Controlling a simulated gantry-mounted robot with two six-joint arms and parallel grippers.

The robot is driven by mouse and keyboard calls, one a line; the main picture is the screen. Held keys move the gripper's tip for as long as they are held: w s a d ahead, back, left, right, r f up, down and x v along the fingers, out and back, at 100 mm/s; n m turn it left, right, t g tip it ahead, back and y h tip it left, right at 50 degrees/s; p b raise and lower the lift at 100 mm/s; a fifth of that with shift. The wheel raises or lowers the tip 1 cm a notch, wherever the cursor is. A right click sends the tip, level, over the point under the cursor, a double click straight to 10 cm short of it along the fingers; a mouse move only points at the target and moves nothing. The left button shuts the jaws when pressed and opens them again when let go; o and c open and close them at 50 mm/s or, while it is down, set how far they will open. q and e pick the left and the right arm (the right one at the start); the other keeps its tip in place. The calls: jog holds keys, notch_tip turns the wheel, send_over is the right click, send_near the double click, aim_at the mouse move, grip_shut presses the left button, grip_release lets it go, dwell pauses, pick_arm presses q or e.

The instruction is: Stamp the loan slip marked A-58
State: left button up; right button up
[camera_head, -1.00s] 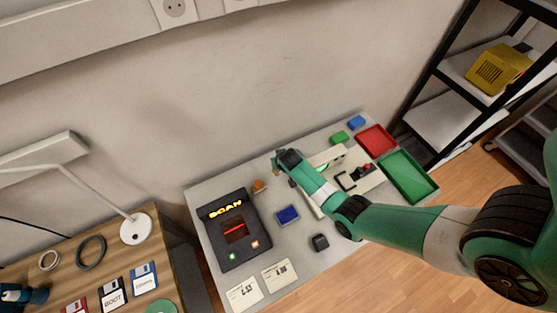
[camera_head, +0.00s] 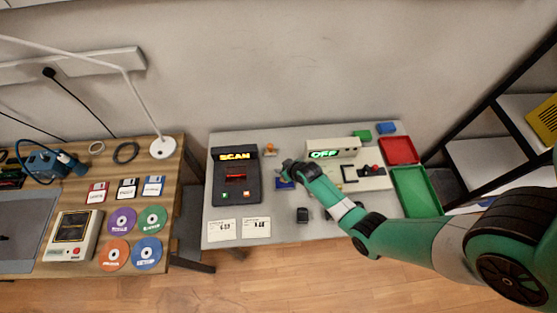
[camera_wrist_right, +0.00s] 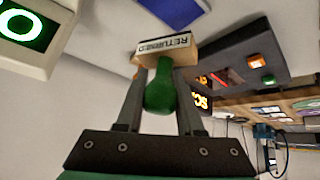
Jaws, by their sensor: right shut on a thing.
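My right gripper (camera_head: 287,168) is shut on a stamp. In the right wrist view its fingers (camera_wrist_right: 163,85) grip the green handle (camera_wrist_right: 161,95), and the pale block (camera_wrist_right: 165,48) reads "RETURNED". In the head view the gripper is just behind the blue pad (camera_head: 285,185) and partly covers it. The blue pad (camera_wrist_right: 175,9) is apart from the stamp in the wrist view. Two white slips, a left one (camera_head: 222,229) and a right one (camera_head: 257,228), lie at the bench's front left; their print is too small to read surely. My left gripper is not in view.
A black scanner (camera_head: 236,178) marked "SCAN" stands behind the slips. An orange-handled stamp (camera_head: 268,149) stands at the back. A small black object (camera_head: 303,215) is right of the slips.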

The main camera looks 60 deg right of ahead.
pick_arm(q)
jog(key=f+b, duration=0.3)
jog(key=b, duration=0.1)
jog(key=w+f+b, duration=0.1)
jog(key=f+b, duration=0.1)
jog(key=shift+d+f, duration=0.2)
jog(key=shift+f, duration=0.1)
pick_arm(e)
jog(key=f, duration=0.6)
jog(key=shift+w+d, duration=0.25)
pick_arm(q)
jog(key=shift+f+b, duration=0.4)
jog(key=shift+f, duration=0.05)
pick_arm(e)
jog(key=shift+f, duration=0.6)
dwell(0.5)
pick_arm(q)
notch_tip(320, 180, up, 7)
jog(key=p, duration=0.7)
pick_arm(e)
notch_tip(320, 180, up, 7)
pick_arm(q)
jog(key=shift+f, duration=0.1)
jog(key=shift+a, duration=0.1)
pick_arm(e)
jog(key=shift+r, duration=0.1)
